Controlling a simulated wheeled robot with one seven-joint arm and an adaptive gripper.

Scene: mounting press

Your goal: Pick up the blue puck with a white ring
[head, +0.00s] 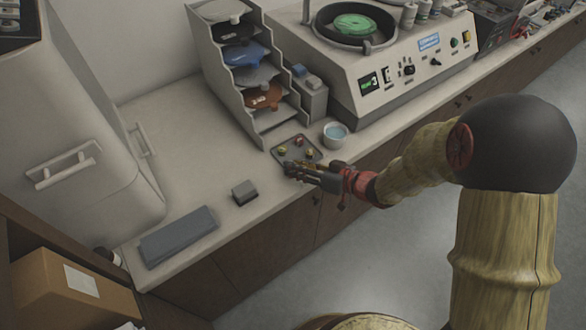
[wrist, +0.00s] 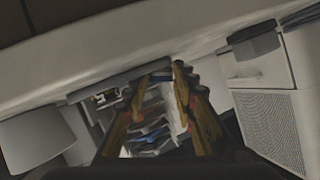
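My gripper (head: 292,170) is at the front edge of the small grey tray (head: 291,162) on the counter in the head view. In the wrist view the two fingers of my gripper (wrist: 164,75) lean together, with a small dark blue piece (wrist: 161,75) between their tips. It looks like the blue puck, held; its white ring is not discernible. A yellow-green puck (head: 282,150), a red puck (head: 300,142) and a yellowish puck (head: 310,153) lie on the tray. In the head view the gripper hides whatever is between its fingers.
A white cup with blue liquid (head: 336,134) stands right of the tray. A shelf rack (head: 232,95) and the press machine (head: 385,70) stand behind. A small grey block (head: 244,192) and a dark flat mat (head: 178,236) lie to the left, with bare counter between.

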